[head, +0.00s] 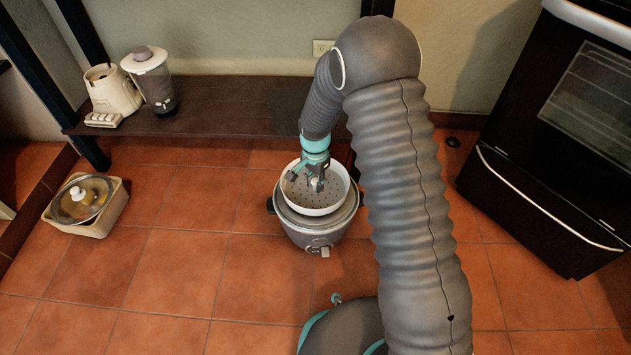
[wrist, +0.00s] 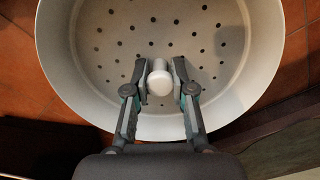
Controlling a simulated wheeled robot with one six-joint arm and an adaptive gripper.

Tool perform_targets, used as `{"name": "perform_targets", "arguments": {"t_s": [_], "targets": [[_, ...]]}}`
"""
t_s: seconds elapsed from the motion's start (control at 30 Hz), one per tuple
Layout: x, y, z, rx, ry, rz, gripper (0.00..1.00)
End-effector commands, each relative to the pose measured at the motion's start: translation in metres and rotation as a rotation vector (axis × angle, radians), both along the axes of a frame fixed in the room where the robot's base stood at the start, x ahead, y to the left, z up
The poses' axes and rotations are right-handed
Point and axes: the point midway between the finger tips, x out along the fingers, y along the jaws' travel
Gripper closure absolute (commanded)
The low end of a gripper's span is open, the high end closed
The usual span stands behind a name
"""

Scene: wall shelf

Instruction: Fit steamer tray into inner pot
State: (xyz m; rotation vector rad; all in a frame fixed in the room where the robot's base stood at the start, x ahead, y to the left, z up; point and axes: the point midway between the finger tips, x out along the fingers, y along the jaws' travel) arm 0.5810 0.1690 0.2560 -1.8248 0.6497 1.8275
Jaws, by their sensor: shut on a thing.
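The steamer tray (head: 337,202) is a white round bowl with a perforated bottom and a pale central knob. It is over the mouth of the grey rice cooker (head: 315,234), with its rim above the cooker's rim. My gripper (head: 316,184) reaches down into the tray from above. In the wrist view, my gripper (wrist: 160,80) is shut on the knob of the steamer tray (wrist: 100,45). The tray hides the inner pot, so I cannot tell whether the tray rests in it or hangs just above it.
A beige bin (head: 98,225) with a glass lid (head: 80,198) on it stands on the floor at left. A blender jar (head: 152,82) and its cream base (head: 111,92) stand on the dark low shelf (head: 225,108). A black oven (head: 560,150) is at right. Tiled floor around the cooker is clear.

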Motion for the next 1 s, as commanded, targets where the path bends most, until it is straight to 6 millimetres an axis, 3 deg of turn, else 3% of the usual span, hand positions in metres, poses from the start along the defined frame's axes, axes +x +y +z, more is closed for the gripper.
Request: {"name": "perform_targets", "arguments": {"t_s": [1.0], "targets": [[0.0002, 0.0001, -0.0098, 0.001, -0.001, 0.0, 1.0]]}}
